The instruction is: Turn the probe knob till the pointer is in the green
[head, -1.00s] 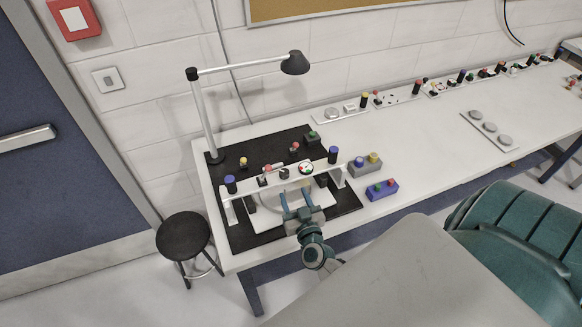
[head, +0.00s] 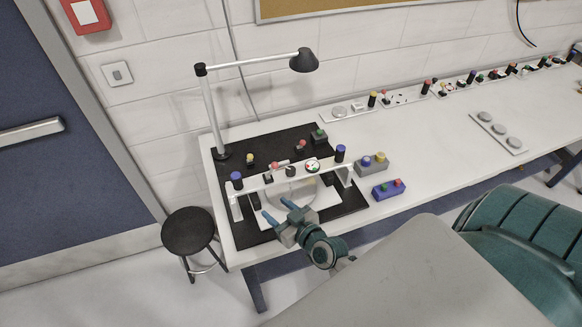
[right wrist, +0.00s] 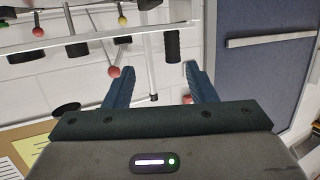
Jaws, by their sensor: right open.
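The mirror fixture stands on a black mat (head: 221,192), with a white crossbar (head: 255,184) on posts. A small round dial (head: 312,166) with red, green and white on its face sits on the bar; its pointer is too small to read. A dark round knob (head: 290,171) sits left of the dial; I cannot tell whether it is the probe knob. My right gripper (head: 277,209) is open and empty, in front of the bar and left of the dial, apart from the knob. In the right wrist view its spread fingers (right wrist: 157,67) hold nothing. My left gripper is out of view.
A desk lamp (head: 209,110) rises behind the fixture. A grey button box (head: 371,166) and a blue one (head: 388,190) stand at its right. A black stool (head: 188,231) is beside the table's left end. The white table (head: 440,145) has clear room farther right.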

